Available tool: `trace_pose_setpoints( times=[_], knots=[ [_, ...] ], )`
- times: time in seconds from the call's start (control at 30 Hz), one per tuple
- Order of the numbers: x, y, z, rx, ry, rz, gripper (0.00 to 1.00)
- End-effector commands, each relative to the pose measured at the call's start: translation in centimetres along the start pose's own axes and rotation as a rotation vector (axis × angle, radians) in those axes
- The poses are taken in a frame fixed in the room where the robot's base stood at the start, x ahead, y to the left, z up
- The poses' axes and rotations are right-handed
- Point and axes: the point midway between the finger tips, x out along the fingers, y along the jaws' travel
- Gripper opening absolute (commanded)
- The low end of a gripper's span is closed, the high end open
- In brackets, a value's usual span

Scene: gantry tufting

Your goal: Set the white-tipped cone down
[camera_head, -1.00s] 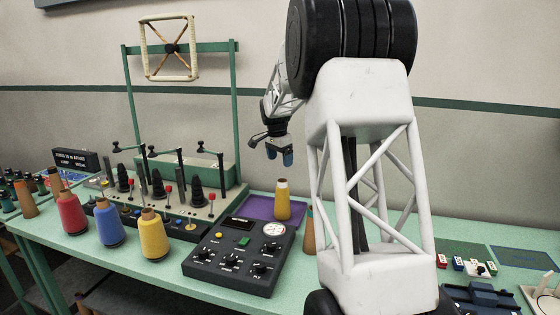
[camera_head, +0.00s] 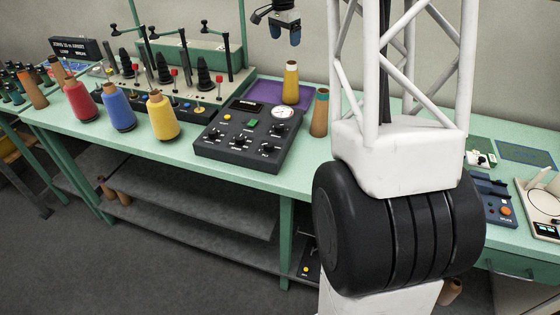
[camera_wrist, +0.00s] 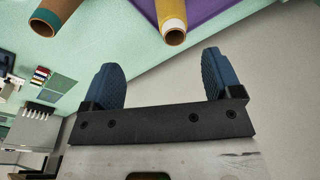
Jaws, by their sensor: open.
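The white-tipped cone (camera_head: 291,85), yellow with a pale band under a brown tube end, stands upright on the purple mat (camera_head: 262,91). In the wrist view its top end (camera_wrist: 172,17) shows at the top edge, beyond my fingertips, and its lower part is cut off. My gripper (camera_head: 283,37) is above and apart from the cone, near the top edge of the head view. In the wrist view its two blue fingers (camera_wrist: 163,78) are spread with nothing between them.
A brown teal-tipped cone (camera_head: 319,115) stands right of the mat, close to my arm. A dark control panel (camera_head: 248,139) lies in front of the mat. Red (camera_head: 80,102), blue (camera_head: 116,112) and yellow (camera_head: 162,118) cones stand to the left, before a green-framed machine (camera_head: 190,60).

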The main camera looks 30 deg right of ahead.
Motion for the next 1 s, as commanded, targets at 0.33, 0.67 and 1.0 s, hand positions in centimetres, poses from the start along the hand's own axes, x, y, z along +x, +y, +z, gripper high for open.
trace_pose_setpoints(
  times=[0.33, 0.67, 1.0],
  knots=[
    [-4.2, 5.1, 8.0, -0.198, 0.005, -0.036, 0.85],
    [-6.8, 10.8, 15.3, -0.391, 0.012, -0.069, 0.85],
    [-8.1, 17.5, 22.4, -0.589, 0.025, -0.103, 0.85]
  ],
)
